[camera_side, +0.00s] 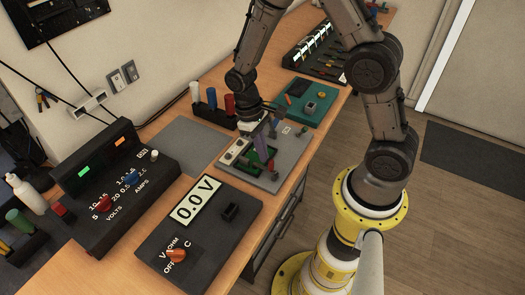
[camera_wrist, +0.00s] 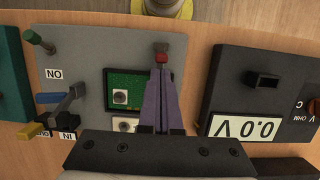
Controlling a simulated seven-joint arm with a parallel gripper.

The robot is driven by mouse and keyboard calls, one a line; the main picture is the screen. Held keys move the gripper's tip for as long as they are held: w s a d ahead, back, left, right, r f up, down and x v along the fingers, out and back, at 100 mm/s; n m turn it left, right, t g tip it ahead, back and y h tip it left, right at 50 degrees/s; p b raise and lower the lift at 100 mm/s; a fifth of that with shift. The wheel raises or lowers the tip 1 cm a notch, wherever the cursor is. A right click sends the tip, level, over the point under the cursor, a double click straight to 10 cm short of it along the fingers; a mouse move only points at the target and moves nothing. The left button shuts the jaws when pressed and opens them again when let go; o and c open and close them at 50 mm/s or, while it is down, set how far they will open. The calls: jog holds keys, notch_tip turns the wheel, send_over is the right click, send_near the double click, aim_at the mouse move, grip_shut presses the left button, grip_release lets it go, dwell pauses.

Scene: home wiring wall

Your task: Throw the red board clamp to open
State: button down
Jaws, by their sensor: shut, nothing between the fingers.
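The red board clamp (camera_wrist: 162,54) stands at the edge of the grey panel (camera_wrist: 205,50), beside a green circuit board (camera_wrist: 122,82). Its small red part lies just past the tips of my gripper (camera_wrist: 161,70). My gripper's two purple fingers are together and empty; I cannot tell whether they touch the clamp. In the side view my gripper (camera_side: 270,150) points down over the grey panel, close to the clamp (camera_side: 271,164). The fingers and arm hide part of the board there.
A black meter (camera_side: 200,235) reading 0.0 V lies nearby. A bare grey mat (camera_side: 185,143) is beyond the panel.

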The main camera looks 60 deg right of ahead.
aim_at(276, 173)
jog(key=shift+s+r+t, duration=0.25)
jog(key=shift+s+t, duration=0.3)
jog(key=shift+t, duration=0.15)
jog(key=shift+s, duration=0.2)
jog(key=shift+s+r, duration=0.15)
jog(key=shift+s, duration=0.55)
jog(key=shift+s+r, duration=0.15)
jog(key=shift+s, duration=0.55)
jog(key=shift+s+f, duration=0.3)
jog(key=shift+s, duration=0.45)
jog(key=shift+s+f, duration=0.25)
jog(key=shift+s, duration=0.5)
jog(key=shift+s+f, duration=0.3)
jog(key=shift+s, duration=0.45)
jog(key=shift+s, duration=0.1)
